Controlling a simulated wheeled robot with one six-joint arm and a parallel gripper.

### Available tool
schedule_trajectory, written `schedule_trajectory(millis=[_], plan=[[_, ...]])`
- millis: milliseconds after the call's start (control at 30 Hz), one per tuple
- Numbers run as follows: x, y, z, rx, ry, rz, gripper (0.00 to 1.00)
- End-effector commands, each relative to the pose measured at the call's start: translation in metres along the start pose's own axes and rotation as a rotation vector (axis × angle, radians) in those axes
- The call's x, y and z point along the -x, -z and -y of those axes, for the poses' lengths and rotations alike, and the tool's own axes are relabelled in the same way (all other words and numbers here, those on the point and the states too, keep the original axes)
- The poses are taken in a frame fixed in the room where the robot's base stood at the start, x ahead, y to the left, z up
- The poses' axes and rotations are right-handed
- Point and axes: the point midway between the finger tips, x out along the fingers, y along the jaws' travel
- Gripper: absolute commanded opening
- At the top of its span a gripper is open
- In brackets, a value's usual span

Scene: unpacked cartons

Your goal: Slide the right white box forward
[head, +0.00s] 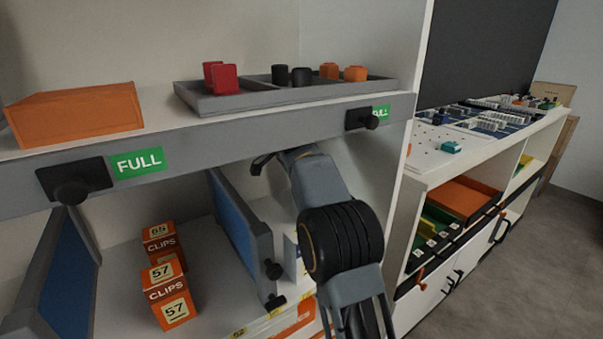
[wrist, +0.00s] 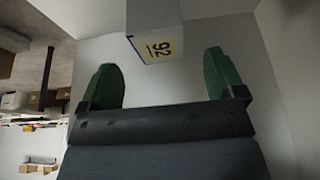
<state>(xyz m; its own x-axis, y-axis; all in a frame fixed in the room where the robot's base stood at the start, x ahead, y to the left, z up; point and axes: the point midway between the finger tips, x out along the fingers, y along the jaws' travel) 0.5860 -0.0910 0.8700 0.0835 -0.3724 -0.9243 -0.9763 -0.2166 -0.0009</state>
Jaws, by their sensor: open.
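A white box (wrist: 148,18) with a yellow-edged label reading 92 shows at the top of the wrist view. My gripper (wrist: 162,68) is open, with one green finger on each side below the box. The labelled end of the box faces the gap between the fingers, and I see no clear contact. In the head view my arm reaches into the compartment right of a blue divider and hides my fingers. A sliver of a pale box (head: 291,258) shows between that divider and my arm; most of it is hidden.
A grey-framed blue divider (head: 243,232) stands just left of my arm. Two orange CLIPS boxes (head: 168,292) stand left of it. Above is a grey shelf edge (head: 230,143) with black knobs, bearing an orange box (head: 75,113) and a grey tray (head: 215,103). A white side wall (wrist: 205,32) is close.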

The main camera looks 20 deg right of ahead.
Motion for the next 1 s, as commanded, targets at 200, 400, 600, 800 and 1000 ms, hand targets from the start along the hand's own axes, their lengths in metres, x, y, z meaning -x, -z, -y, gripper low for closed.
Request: schedule_trajectory(millis=[200,400,600,800,1000], plan=[[-0.021,0.000,-0.001,-0.002,-0.003,0.000,0.88],[-0.048,0.001,-0.002,-0.004,-0.003,-0.001,0.88],[-0.068,0.002,-0.002,-0.005,-0.003,-0.001,0.88],[-0.075,0.003,-0.002,-0.004,-0.003,-0.001,0.88],[-0.076,0.003,-0.002,-0.004,-0.003,-0.001,0.88]])
